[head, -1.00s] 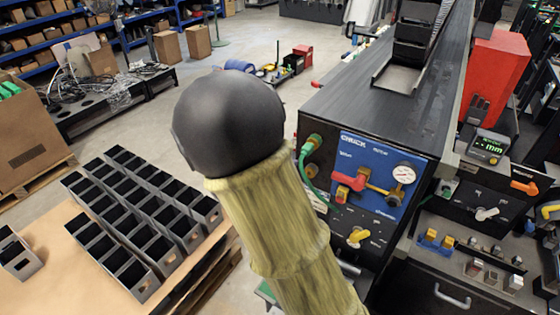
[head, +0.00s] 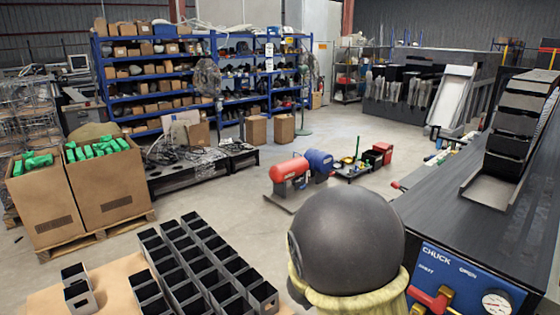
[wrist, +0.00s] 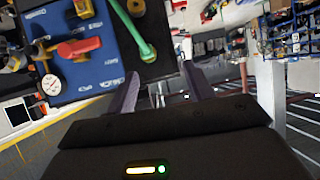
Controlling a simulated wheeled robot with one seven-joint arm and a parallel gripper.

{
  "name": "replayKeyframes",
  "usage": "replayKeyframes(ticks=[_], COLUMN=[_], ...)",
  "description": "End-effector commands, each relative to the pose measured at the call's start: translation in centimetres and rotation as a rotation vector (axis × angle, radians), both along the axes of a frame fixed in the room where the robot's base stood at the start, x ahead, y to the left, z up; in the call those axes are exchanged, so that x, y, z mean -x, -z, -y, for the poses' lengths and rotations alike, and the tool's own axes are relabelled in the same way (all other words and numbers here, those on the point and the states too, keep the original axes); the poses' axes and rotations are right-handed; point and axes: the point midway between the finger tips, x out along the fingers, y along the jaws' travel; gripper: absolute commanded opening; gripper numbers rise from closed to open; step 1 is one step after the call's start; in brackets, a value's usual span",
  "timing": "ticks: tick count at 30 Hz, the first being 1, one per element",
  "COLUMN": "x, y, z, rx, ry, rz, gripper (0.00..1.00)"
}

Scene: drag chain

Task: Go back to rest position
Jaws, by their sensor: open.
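My gripper (wrist: 160,70) shows in the wrist view with its two fingers spread apart and nothing between them. It is out of sight in the head view, where my arm's dark round joint and yellowish sleeve fill the lower middle. The blue chuck panel (head: 465,275) is at the lower right of the head view. In the wrist view the panel (wrist: 105,70) lies at the upper left, beyond the left finger. Its red lever (wrist: 78,47) and round gauge (wrist: 51,85) are apart from the fingers. A green hose (wrist: 138,30) shows beyond the fingertips.
Several black open bins (head: 190,262) stand on a pallet-like surface at lower left. Cardboard boxes (head: 105,190) with green parts are behind them. The dark machine top (head: 450,200) is to the right of my arm.

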Motion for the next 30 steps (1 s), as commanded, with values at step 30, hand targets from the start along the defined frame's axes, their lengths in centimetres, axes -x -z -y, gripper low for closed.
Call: replayKeyframes(ticks=[30], x=[18.7], y=[9.8], z=[-4.5], rx=[-0.302], ry=[-0.743], rz=[-0.832], gripper=[0.52])
